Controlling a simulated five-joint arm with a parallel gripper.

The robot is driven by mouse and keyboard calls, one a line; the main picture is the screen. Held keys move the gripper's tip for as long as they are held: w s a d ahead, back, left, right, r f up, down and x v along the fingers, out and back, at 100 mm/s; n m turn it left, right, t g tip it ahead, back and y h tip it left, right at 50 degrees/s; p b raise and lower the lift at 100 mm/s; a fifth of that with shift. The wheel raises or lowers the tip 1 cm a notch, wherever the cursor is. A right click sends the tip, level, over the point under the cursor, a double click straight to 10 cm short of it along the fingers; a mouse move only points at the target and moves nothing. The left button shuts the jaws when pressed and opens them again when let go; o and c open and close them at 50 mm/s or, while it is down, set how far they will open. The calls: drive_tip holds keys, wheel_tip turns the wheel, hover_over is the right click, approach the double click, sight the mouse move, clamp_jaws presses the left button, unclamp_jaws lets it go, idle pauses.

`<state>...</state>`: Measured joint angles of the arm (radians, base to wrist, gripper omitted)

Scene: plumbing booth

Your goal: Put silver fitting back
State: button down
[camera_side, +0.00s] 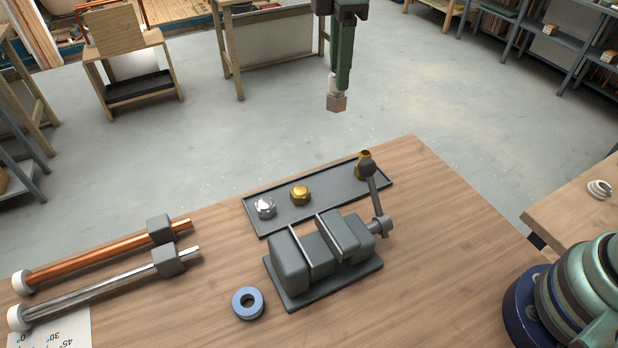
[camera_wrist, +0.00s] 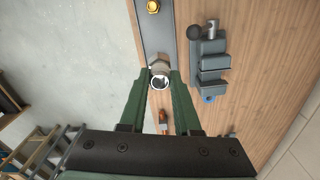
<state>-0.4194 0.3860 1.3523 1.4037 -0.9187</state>
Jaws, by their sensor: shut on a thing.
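My gripper (camera_side: 337,88) is shut on the silver fitting (camera_side: 337,103) and holds it in the air, beyond the table's far edge in the side view. In the wrist view, the fingertips of my gripper (camera_wrist: 160,76) clasp the silver fitting (camera_wrist: 159,82), with its round open end facing the camera. The dark tray (camera_side: 335,202) lies flat on the table. It bears a silver hex nut (camera_side: 265,207), a gold hex nut (camera_side: 300,195) and a brass fitting (camera_side: 363,156) partly hidden by the vise handle.
A grey vise (camera_side: 290,262) stands right in front of the tray, its handle (camera_side: 375,197) rising near the tray's right end. A blue ring (camera_side: 248,302) lies left of it. A copper pipe (camera_side: 105,255) and a silver pipe (camera_side: 100,290) lie at left.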

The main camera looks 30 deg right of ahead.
drive_tip(key=shift+w+d+f, duration=0.1)
drive_tip(key=shift+d+f, duration=0.05)
drive_tip(key=shift+f, duration=3.25)
drive_tip(key=shift+w+d+f, duration=0.15)
drive_tip(key=shift+f, duration=3.25)
drive_tip(key=shift+w+d+f, duration=0.1)
drive_tip(key=shift+d+f, duration=0.05)
drive_tip(key=shift+f, duration=3.25)
drive_tip(key=shift+f, duration=0.1)
drive_tip(key=c, duration=0.6)
unclamp_jaws()
wheel_tip(320, 180, up, 12)
drive_tip(key=s+d+r+m+t, duration=0.2)
drive_tip(key=s+d+r+m, duration=0.3)
drive_tip(key=d+r+m, duration=0.3)
drive_tip(key=s+d+m+t, duration=0.1)
drive_tip(key=s+d+m, duration=0.1)
drive_tip(key=s+d, duration=0.1)
drive_tip(key=s+d+m+t, duration=0.1)
drive_tip(key=s+d+m, duration=0.2)
drive_tip(key=s+d+m+t, duration=0.1)
drive_tip(key=s+d+m, duration=0.1)
drive_tip(key=s+d, duration=0.1)
drive_tip(key=shift+s+d+r+t, duration=0.15)
drive_tip(key=shift+d+t, duration=0.15)
drive_tip(key=shift+d, duration=0.15)
